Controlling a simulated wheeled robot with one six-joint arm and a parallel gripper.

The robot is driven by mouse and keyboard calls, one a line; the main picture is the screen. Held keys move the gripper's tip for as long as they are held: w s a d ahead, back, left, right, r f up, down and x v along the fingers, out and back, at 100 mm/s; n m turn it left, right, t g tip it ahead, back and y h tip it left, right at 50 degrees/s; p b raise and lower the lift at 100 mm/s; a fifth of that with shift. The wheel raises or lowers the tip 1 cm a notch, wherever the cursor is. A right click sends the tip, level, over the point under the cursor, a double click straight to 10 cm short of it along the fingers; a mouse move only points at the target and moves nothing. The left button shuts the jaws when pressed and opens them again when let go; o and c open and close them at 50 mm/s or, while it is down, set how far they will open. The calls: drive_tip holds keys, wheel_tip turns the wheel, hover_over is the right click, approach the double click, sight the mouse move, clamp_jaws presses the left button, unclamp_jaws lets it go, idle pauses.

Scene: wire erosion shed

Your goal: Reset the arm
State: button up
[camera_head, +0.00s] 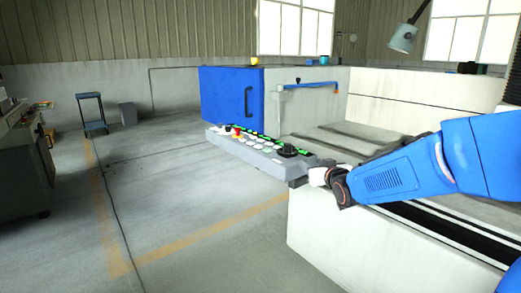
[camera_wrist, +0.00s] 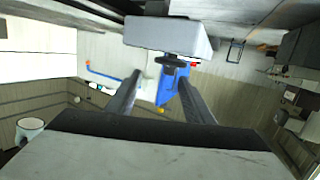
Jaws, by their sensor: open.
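My blue arm reaches in from the right in the camera_head view, its wrist beside the near end of a grey control panel (camera_head: 240,150). The panel carries a red button (camera_head: 237,131), several green and white buttons and a black knob (camera_head: 288,150). In the camera_wrist view the picture is upside down. My gripper (camera_wrist: 161,80) shows two dark fingers spread apart with nothing held between them. The pale panel (camera_wrist: 165,36) and its dark knob (camera_wrist: 173,60) appear just beyond the fingertips. I cannot tell whether a finger touches the panel.
A white machine bed with rails (camera_head: 400,257) lies under my arm. A blue cabinet (camera_head: 226,95) and white tank walls (camera_head: 410,88) stand behind. A blue stand (camera_head: 91,112) is at the left. The floor (camera_head: 170,190) between is clear.

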drive_tip(key=s+d+f+g+h, duration=0.1)
drive_tip(key=s+d+f+g, duration=0.1)
drive_tip(key=s, duration=1.2)
drive_tip(key=s+d+f+m+g+h, duration=0.1)
drive_tip(key=s+f+g, duration=0.4)
drive_tip(key=s, duration=1)
drive_tip(key=s+d+f+m+g, duration=0.1)
drive_tip(key=s+d+f+g, duration=0.2)
drive_tip(key=s, duration=1.1)
drive_tip(key=shift+s+d+f+g+h, duration=0.25)
drive_tip(key=shift+d+f+g+h, duration=0.15)
drive_tip(key=shift+f+g, duration=0.1)
drive_tip(key=shift+c, duration=0.2)
